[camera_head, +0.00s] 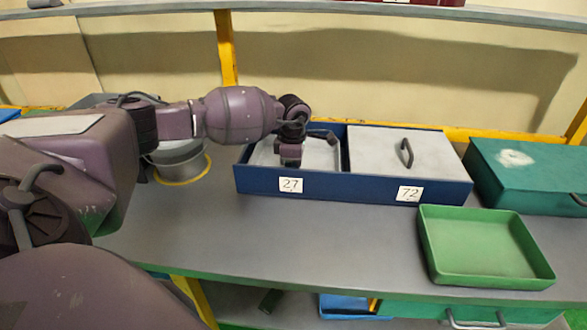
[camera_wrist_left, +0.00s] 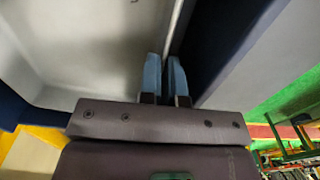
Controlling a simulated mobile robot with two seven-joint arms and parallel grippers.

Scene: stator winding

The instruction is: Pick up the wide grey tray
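The wide grey tray (camera_head: 322,156) sits in the left compartment of a blue box (camera_head: 240,176), behind the label 27. My left gripper (camera_head: 290,163) points down at the tray's front wall and hides part of it. In the left wrist view, the grey tray (camera_wrist_left: 90,50) has its thin wall running between the two blue-grey fingers (camera_wrist_left: 165,76). The fingers are close together, one on each side of this wall, and look shut on it. The tray appears level and inside the box. My right gripper is not in view.
The box's right compartment, labelled 72, has a grey lid (camera_head: 388,150) with a dark handle. An empty green tray (camera_head: 480,245) lies at the front right. A teal box (camera_head: 530,172) stands at the right. A round metal container (camera_head: 182,165) stands at the left. The front middle of the table is clear.

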